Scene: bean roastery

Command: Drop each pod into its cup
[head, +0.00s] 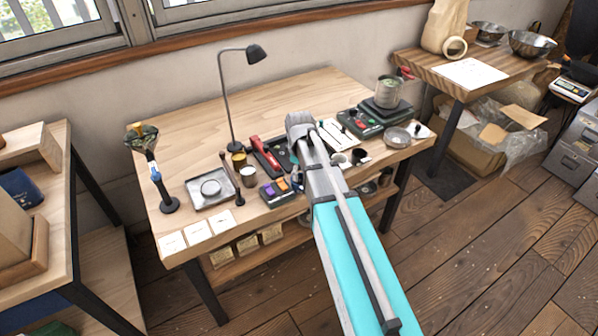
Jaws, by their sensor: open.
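A small dark tray (263,195) near the front middle of the table holds small coloured blocks, among them a purple one (271,189) and an orange one (282,185), which look like the pods. A brown cup (239,160) and a pale cup (248,178) stand to the left, behind the tray. A white cup (340,160) and a dark cup (359,156) stand right of my arm. I cannot tell which cup matches which pod. My arm reaches over the table just right of the tray. My gripper's fingers do not show; the arm seems to hide them.
A black lamp (232,110) stands behind the cups. A dark stand (157,180), a square tray with a round dish (198,190) and white cards (198,231) lie left. A scale with a beaker (388,95) stands right. The back left tabletop is clear.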

